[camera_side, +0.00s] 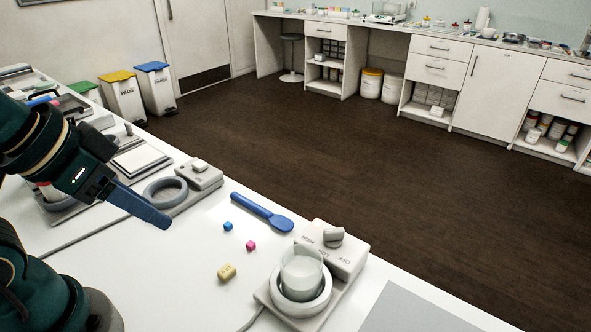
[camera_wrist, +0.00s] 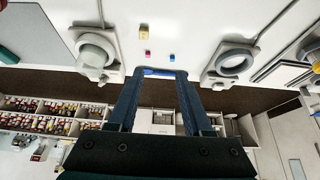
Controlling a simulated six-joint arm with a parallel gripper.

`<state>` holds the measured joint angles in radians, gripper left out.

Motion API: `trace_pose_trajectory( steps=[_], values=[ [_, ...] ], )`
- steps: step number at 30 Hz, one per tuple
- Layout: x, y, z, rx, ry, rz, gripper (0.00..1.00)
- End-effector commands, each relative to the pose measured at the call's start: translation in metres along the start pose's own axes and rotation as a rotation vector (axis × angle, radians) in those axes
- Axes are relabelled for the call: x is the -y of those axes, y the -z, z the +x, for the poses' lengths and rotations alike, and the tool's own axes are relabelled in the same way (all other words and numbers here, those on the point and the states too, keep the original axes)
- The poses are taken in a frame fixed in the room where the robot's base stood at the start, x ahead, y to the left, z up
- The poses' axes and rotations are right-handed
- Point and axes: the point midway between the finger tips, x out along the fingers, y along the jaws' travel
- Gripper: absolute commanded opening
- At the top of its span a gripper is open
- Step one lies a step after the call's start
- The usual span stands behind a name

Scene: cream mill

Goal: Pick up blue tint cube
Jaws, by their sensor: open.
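The small blue tint cube (camera_side: 227,226) lies on the white bench, with a pink cube (camera_side: 250,245) close to its right. In the wrist view the blue cube (camera_wrist: 172,57) sits just beyond the right fingertip, and the pink cube (camera_wrist: 147,53) is to its left. My gripper (camera_side: 163,221) is above the bench, left of the blue cube and apart from it. In the wrist view its two fingers (camera_wrist: 158,74) are spread, with nothing gripped.
A blue spatula (camera_side: 262,212) lies behind the cubes. A yellow block (camera_side: 227,271) is nearer the camera. A mixer base with a clear beaker (camera_side: 301,270) stands to the right, and a grey ring stand (camera_side: 165,191) to the left.

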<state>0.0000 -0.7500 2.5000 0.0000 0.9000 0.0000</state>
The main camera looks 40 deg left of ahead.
Motion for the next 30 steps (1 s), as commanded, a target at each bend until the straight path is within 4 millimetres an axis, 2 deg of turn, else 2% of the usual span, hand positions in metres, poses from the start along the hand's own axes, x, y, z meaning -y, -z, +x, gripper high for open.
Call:
trace_pose_trajectory(
  steps=[9, 14, 19, 23, 26, 30],
  values=[
    [0.000, 0.000, 0.000, 0.000, 0.000, -0.007, 0.53],
    [0.000, 0.002, -0.001, -0.005, 0.000, -0.128, 0.53],
    [0.001, 0.024, -0.008, -0.027, -0.004, -0.401, 0.53],
    [0.003, 0.045, -0.005, 0.003, 0.008, -0.654, 0.53],
    [0.005, 0.062, 0.004, 0.037, 0.029, -0.846, 0.53],
    [0.011, 0.084, 0.025, 0.093, 0.079, -1.114, 0.53]
  ],
)
